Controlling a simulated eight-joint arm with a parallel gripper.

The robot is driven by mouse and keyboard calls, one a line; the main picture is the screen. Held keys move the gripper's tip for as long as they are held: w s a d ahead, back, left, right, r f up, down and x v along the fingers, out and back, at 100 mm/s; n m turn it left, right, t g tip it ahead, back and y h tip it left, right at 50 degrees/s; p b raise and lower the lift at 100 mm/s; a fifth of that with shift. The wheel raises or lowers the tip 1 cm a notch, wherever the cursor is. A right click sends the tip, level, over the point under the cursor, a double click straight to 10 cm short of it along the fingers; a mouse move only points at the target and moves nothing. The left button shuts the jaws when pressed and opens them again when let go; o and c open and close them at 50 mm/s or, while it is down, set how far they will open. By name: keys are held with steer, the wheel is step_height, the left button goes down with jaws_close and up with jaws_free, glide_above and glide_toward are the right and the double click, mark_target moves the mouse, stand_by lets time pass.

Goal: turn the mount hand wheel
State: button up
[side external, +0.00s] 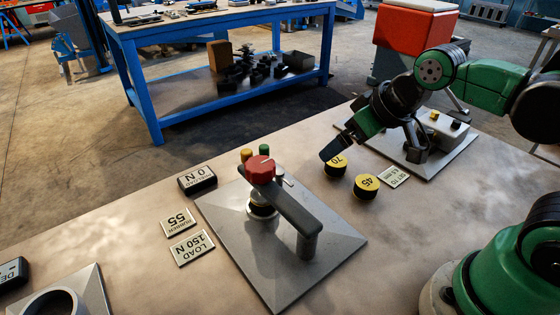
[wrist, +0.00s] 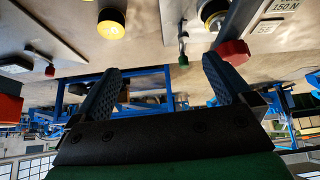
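In the wrist view a red knob (wrist: 235,51) shows at the right, partly behind a finger. My gripper (side external: 372,153) is to the right of the knob and apart from it, near the yellow-topped discs. In the wrist view my gripper (wrist: 161,66) has its fingers spread with nothing between them.
Yellow-topped discs marked 70 (side external: 335,168) and 45 (side external: 366,187) stand on the table right of the plate. Another grey plate with a device (side external: 450,131) is behind my gripper. Label blocks, such as LOAD 150 N (side external: 192,248), lie left.

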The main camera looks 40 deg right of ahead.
steer(key=w+a+r+n+g, duration=0.2)
steer(key=w+a+n+g, duration=0.1)
steer(key=w+a+n, duration=0.1)
steer(key=n+g, duration=0.3)
steer(key=n, duration=0.2)
glide_above(260, 163)
steer(key=shift+s+d+f, duration=0.25)
steer(key=shift+s+d, duration=0.05)
steer(key=shift+d, duration=0.15)
steer(key=shift+w+a+f, duration=0.15)
steer(key=shift+a, duration=0.15)
steer(key=shift+w+a+f+n+g, duration=0.1)
steer(key=shift+a+f+n+g, duration=0.1)
steer(key=shift+n+g, duration=0.1)
steer(key=shift+f, duration=2.7)
steer(key=c, duration=1.3)
steer(key=shift+o, duration=0.2)
